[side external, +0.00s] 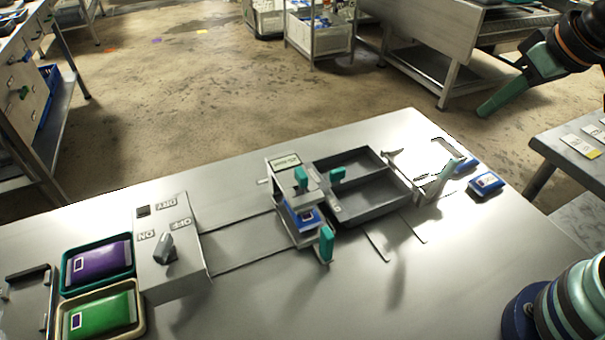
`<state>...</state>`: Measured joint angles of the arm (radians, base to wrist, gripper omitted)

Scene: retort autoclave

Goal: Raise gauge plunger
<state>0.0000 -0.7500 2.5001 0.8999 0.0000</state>
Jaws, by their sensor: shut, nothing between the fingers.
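The gauge (272,180) is a small grey frame near the middle of the steel table. A teal knob (301,177), which looks like the plunger's top, stands at its upper front. A blue pouch (306,219) with a pale label lies inside the frame, below the knob. I cannot tell whether the plunger touches the pouch. My gripper (490,107) is at the upper right, shut and empty, above and well away from the gauge.
A two-part grey tray (380,207) adjoins the gauge, with teal handles (326,243) nearby. A switch box (172,280) stands left, beside purple (100,261) and green (101,314) pouches in trays. Another blue pouch (487,184) lies at right. The front table (330,310) is clear.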

